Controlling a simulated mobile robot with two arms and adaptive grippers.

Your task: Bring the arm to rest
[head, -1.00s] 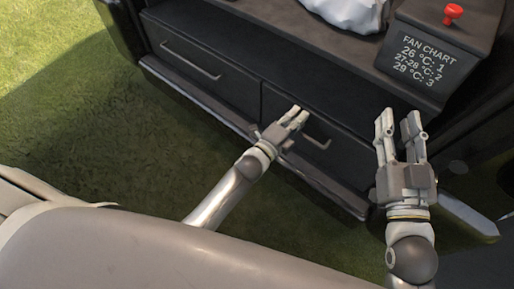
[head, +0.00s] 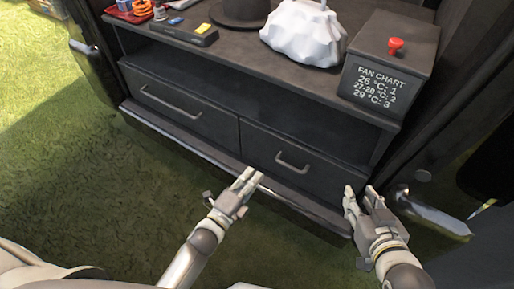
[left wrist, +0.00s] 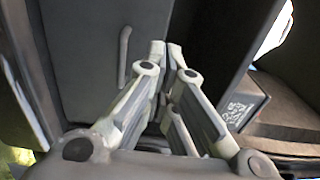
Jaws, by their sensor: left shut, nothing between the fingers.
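My left gripper (head: 248,178) is shut and empty in front of the dark cabinet, below and to the left of the right drawer's handle (head: 292,163). In the left wrist view its fingers (left wrist: 165,50) are together, pointing at a drawer front with nothing between them. My right gripper (head: 361,192) is to the right, near the cabinet's lower right corner. Its two fingers stand apart with nothing visible between them.
The cabinet (head: 185,122) has two shut drawers. On its top are a white bag (head: 303,35), a dark hat (head: 240,12), a red tray (head: 130,13) and a fan chart box (head: 390,60) with a red knob (head: 395,45). Grass (head: 70,190) lies free at left.

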